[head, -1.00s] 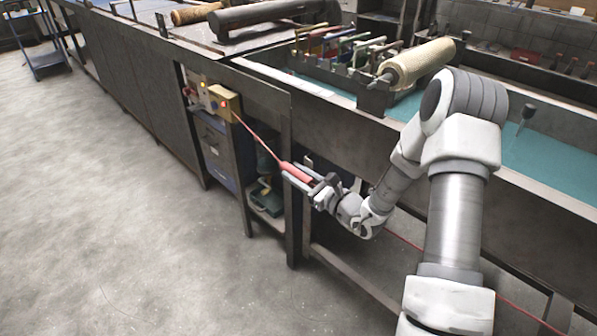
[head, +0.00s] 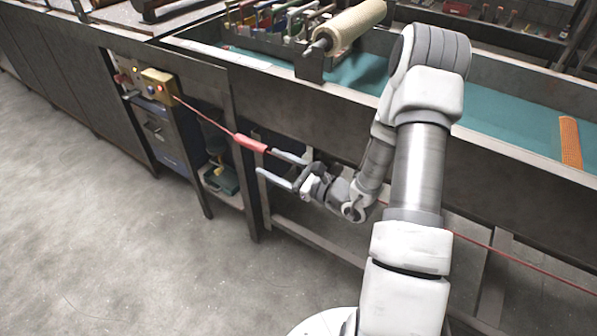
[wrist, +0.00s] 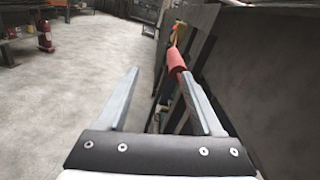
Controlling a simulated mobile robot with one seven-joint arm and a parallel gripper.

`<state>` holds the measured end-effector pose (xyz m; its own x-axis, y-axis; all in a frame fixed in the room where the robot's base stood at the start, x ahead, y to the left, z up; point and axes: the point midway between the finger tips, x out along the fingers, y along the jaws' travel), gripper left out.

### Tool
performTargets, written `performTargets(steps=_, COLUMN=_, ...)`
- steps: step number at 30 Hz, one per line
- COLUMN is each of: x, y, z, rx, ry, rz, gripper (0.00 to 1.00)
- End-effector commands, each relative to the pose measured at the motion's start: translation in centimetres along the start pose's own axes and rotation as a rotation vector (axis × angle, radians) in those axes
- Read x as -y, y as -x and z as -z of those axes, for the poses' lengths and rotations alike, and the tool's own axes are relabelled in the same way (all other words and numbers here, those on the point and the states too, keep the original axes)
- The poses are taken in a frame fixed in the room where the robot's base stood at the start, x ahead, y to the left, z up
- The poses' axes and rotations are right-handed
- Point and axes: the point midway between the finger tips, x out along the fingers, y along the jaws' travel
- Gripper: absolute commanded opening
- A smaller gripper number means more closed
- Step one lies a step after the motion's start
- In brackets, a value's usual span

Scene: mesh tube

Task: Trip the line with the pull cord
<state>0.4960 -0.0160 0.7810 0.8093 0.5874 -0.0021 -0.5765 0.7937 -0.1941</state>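The pull cord (head: 205,118) is a thin red line running from a yellow switch box (head: 160,84) on the machine's side. A thick red sleeve (head: 250,143) sits on it. The cord also runs on as a thin red line (head: 530,266) along the frame at lower right. My gripper (head: 264,163) is open, with its fingers spread beside the sleeve. In the wrist view, the sleeve (wrist: 174,60) lies just beyond the right fingertip, and nothing is between the fingers of my gripper (wrist: 160,73). Whether that fingertip touches the sleeve I cannot tell.
A panel with small lamps (head: 137,70) is beside the switch box. A steel frame leg (head: 249,215) stands near the gripper. Above is a long trough with a teal bed (head: 490,135) and a pale roll (head: 350,25). The grey floor (head: 90,250) at left is clear.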

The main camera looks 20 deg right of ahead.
Motion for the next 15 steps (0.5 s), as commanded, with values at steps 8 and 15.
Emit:
performTargets(steps=8, x=0.1, y=5.8, z=0.0, rx=-0.002, ry=-0.003, rz=0.003, gripper=0.64)
performTargets(steps=15, x=0.0, y=7.6, z=0.0, rx=0.000, ry=-0.002, rz=0.002, gripper=0.64)
